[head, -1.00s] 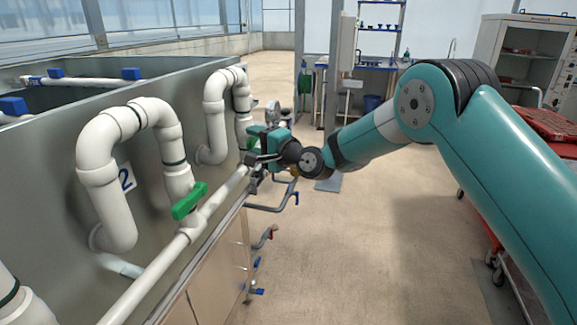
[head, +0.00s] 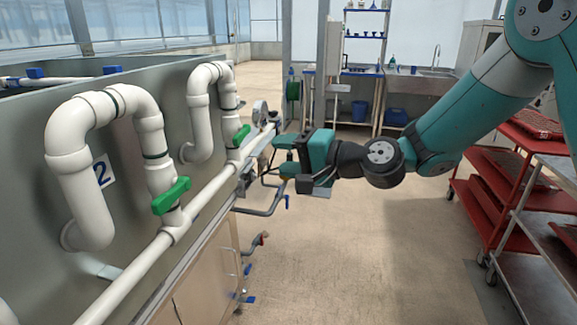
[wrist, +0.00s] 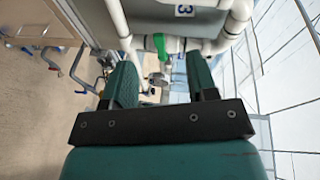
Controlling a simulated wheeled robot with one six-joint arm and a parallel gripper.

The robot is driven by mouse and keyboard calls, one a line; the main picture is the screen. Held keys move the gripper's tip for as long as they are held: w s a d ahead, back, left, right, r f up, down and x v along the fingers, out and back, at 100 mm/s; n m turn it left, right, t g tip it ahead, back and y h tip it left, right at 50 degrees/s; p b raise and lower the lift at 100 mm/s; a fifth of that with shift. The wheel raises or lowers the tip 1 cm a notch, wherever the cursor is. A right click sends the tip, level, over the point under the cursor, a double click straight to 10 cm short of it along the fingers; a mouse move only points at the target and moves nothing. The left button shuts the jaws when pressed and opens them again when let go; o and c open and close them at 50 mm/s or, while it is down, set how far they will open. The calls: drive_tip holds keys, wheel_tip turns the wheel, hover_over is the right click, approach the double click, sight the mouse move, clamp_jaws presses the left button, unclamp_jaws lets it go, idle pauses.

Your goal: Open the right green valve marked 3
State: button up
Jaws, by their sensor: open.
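The far green valve handle (head: 241,135) sits at the foot of the farther white pipe loop in the head view. In the wrist view the green handle (wrist: 159,44) shows just beyond my fingertips, below a label "3" (wrist: 184,10). The handle slants up to the right in the head view, but I cannot tell how far it is turned. My gripper (head: 283,157) is open and empty, to the right of the handle and apart from it. In the wrist view its two fingers (wrist: 161,64) stand either side of the handle's line.
A nearer green valve (head: 171,195) stands beside a label "2" (head: 103,171). The long white pipe (head: 135,273) runs along the grey tank wall. Blue-handled taps (head: 287,201) jut out below. Red carts (head: 487,187) stand at right. The floor between is clear.

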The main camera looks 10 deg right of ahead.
drive_tip(key=s+r+n+g+h+p, duration=0.1)
drive_tip(key=s+n+g, duration=0.3)
drive_tip(key=s, duration=0.5)
drive_tip(key=shift+s+a+r+n+h+p, duration=0.4)
drive_tip(key=shift+r+n+h, duration=0.25)
drive_tip(key=shift+n, duration=0.15)
